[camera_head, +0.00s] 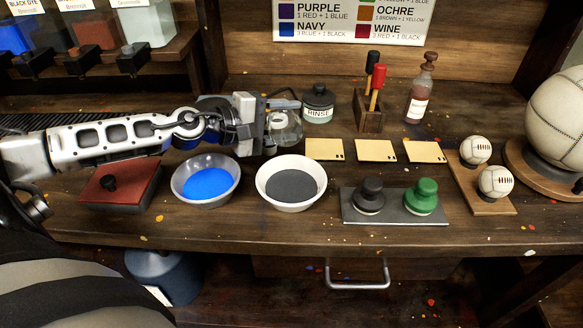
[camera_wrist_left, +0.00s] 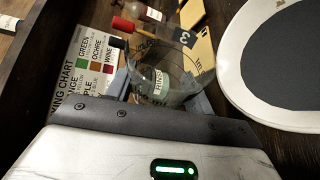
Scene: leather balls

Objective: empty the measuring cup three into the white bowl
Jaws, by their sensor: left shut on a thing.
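My left gripper (camera_head: 280,108) is shut on a clear glass measuring cup (camera_head: 284,134), held behind the white bowl and above the table. In the left wrist view the cup (camera_wrist_left: 160,75) sits between the fingers and carries a dark label with a 3. Its glass looks clear; I cannot tell what is inside or how far it tilts. The white bowl (camera_head: 291,207) stands at the front middle with a flat dark grey content. Its rim also shows at the right of the left wrist view (camera_wrist_left: 229,72). My right gripper is not in view.
A grey bowl (camera_head: 206,204) of blue liquid stands left of the white bowl. A rinse jar (camera_head: 318,101) is behind. Tan cards (camera_head: 375,150), a tray (camera_head: 395,218) with black and green knobbed tools and white balls (camera_head: 495,181) lie to the right.

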